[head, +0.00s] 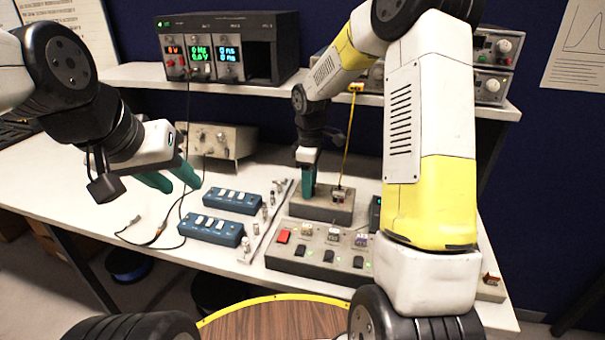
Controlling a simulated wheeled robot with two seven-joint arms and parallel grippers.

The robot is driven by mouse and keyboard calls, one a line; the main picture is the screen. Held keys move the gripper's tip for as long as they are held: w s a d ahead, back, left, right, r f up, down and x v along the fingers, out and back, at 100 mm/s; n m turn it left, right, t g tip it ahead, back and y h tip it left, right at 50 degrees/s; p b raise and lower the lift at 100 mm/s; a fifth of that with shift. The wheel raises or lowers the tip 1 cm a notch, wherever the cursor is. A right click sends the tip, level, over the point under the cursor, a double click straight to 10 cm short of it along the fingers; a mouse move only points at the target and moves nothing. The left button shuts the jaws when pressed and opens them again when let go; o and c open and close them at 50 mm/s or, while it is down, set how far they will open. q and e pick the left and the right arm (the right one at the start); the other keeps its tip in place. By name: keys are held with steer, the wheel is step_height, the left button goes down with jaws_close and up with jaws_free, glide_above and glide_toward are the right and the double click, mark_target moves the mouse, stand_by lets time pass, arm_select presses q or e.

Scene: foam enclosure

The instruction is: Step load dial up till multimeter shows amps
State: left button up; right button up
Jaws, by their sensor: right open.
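My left gripper (176,184) hangs over the left part of the bench, its two teal fingers apart and empty. My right gripper (308,193) points down at the left end of a small grey box (325,209); its fingers overlap in this view, and contact with the box is unclear. In front is a grey control panel (318,262) with a red switch, dark switches and several small dials (333,236); which is the load dial I cannot tell. A small dark device (375,214) with a green edge, perhaps the multimeter, is mostly hidden behind my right arm; its reading is not visible.
Two blue boxes (209,229) with white switches lie left of the panel, beside a metal rail with knobs. A black instrument rack (228,48) with lit red, green and blue displays stands on the shelf (150,75). A yellow lead (349,132) runs down to the small grey box.

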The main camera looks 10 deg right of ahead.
jaws_close()
steer(key=shift+m, duration=0.3)
steer(key=m, duration=0.3)
steer(key=shift+m, duration=2.5)
jaws_free()
